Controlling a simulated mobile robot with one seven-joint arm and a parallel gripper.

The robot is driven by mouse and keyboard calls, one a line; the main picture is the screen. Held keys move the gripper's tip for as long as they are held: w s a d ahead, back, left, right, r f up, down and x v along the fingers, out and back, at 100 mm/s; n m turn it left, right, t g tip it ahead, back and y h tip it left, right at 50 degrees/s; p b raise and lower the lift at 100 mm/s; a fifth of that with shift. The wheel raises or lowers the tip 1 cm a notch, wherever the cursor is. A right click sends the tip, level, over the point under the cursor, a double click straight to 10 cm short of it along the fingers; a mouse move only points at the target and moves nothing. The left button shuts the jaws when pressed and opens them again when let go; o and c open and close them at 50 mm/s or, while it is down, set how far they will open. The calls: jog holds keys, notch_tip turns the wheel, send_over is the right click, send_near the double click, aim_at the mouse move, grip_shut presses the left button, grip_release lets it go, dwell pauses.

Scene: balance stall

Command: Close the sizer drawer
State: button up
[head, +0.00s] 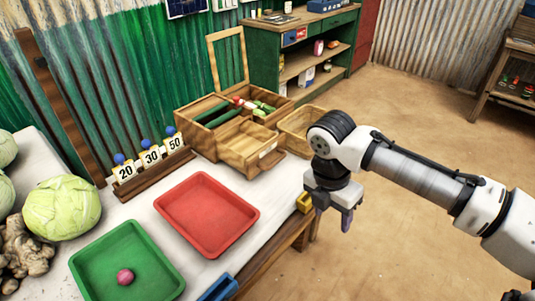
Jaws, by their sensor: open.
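The sizer is a wooden box (193,137) on the white-topped table, with its framed lid (228,60) standing up at the back. Its drawer (262,157) appears pulled out at the front, toward the red tray, with a pale label on its front. Green and red items lie in the box's upper compartments. My gripper (335,213) is open, pointing down past the table's right edge, to the right of and nearer than the drawer. It is apart from the drawer. A purple part shows at its fingertips; I cannot tell what it is.
A red tray (207,214) and a green tray (126,265) with a pink ball lie in front. A wooden bin (298,128) stands right of the sizer. A number rack (150,172) is left, near cabbages (62,206).

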jog(key=shift+s+d, duration=0.3)
jog(key=shift+d, duration=0.1)
